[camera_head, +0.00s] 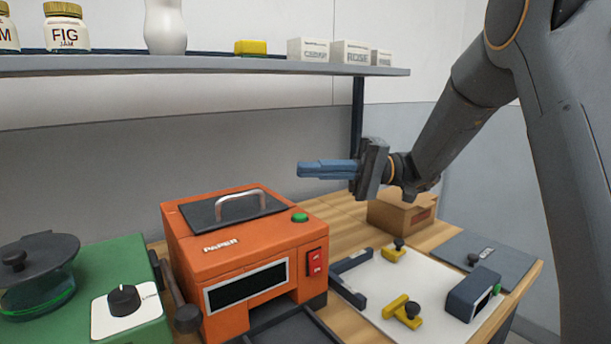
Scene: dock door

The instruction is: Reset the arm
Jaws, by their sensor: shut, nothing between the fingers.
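My gripper (328,169) hangs in the air at the middle of the view, its blue fingers pointing left. The fingers are together with nothing between them. It is above and to the right of the orange machine (240,262), apart from it, and below the grey shelf (220,66). My arm comes down from the upper right.
The orange machine has a handled lid and a green button (299,217). A green appliance (90,262) stands left. A white board (397,280) with yellow clamps (394,253), a cardboard box (402,213) and a grey plate (484,253) lie right. Jars and boxes line the shelf.

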